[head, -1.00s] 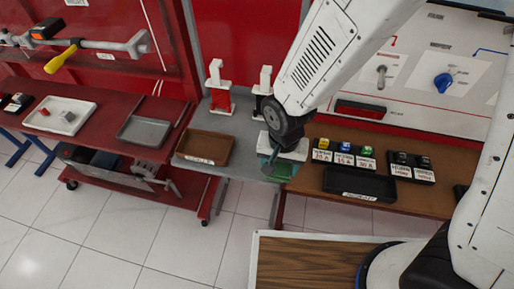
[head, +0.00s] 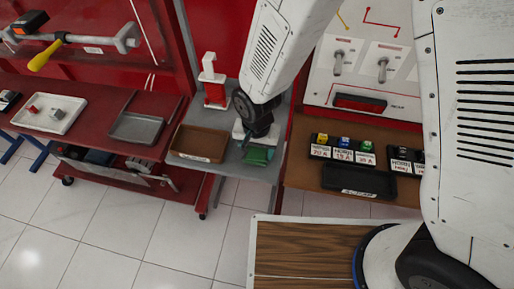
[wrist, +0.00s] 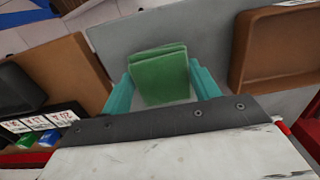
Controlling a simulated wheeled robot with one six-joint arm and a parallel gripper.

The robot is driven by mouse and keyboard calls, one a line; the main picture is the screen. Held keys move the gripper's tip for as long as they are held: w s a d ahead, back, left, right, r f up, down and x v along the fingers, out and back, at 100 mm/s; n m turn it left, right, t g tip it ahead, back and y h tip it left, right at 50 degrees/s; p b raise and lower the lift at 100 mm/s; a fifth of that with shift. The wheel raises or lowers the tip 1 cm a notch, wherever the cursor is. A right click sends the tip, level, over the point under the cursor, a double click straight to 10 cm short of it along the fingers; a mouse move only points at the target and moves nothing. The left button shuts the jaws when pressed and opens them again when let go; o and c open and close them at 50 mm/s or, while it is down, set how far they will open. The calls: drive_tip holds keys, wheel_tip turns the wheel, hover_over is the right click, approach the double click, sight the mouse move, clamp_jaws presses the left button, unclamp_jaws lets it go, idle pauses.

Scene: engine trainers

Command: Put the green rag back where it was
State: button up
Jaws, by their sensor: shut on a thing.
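The green rag (wrist: 160,75) is a folded cloth between the two teal fingers of my gripper (wrist: 163,82) in the wrist view. My gripper is shut on it. In the head view the rag (head: 258,156) shows below my gripper (head: 257,147), over the grey table (head: 228,168). I cannot tell whether the rag touches the table top. Part of it is hidden by the gripper.
A brown tray (head: 199,144) lies on the grey table left of the rag. A red and white stand (head: 214,82) is behind it. On the right, a brown table (head: 300,180) holds a black tray (head: 357,181) and labelled fuses. A red bench (head: 95,145) is on the left.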

sight(257, 151)
drive_tip(key=o, duration=0.9)
wheel_tip(257, 151, up, 12)
drive_tip(key=shift+r, duration=0.1)
drive_tip(key=shift+d, duration=0.1)
